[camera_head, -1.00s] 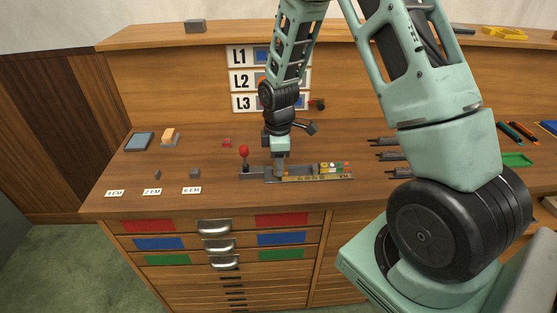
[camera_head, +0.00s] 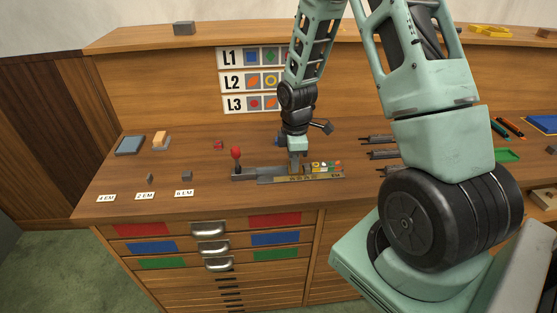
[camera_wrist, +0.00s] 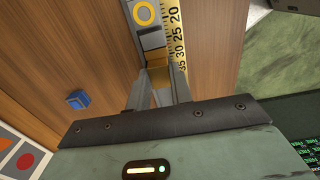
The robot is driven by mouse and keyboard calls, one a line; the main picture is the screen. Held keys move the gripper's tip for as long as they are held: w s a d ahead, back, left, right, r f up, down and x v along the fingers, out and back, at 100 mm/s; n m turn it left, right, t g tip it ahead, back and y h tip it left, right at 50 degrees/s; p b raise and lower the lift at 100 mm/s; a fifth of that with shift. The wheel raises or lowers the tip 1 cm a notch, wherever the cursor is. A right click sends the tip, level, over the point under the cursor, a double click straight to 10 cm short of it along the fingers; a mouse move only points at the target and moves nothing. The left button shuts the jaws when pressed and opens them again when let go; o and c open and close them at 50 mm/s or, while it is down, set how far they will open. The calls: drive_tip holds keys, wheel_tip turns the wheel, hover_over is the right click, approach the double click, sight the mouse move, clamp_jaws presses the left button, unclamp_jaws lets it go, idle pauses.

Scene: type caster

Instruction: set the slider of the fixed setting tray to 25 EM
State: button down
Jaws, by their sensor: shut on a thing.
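The setting tray (camera_head: 270,180) lies on the bench, with a brass scale (camera_head: 318,178) along its front edge. In the wrist view the scale (camera_wrist: 178,40) shows 20, 25, 30 and 35, with 35 nearest my gripper. My gripper (camera_wrist: 157,88) points down over the tray and is shut on the slider (camera_wrist: 158,74), a brass-coloured block between the fingers. The block's far edge is near the 30 mark; the exact reading is unclear. The fingers hide part of the slider. My gripper also shows in the head view (camera_head: 295,168), around the tray's middle.
A red-knobbed lever (camera_head: 236,154) stands at the tray's left end. Type pieces, one with a yellow ring (camera_wrist: 150,13), sit in the tray ahead of the slider. A blue block (camera_wrist: 78,99) lies beside the tray. Dark tools (camera_head: 378,155) lie to its right.

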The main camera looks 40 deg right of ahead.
drive_tip(key=shift+s+d, duration=0.15)
drive_tip(key=shift+d, duration=0.2)
drive_tip(key=c, duration=1.2)
unclamp_jaws()
drive_tip(key=shift+c, duration=0.2)
drive_tip(key=shift+r, duration=0.1)
wheel_tip(320, 180, up, 17)
drive_tip(key=b, duration=0.1)
drive_tip(key=shift+r, duration=0.15)
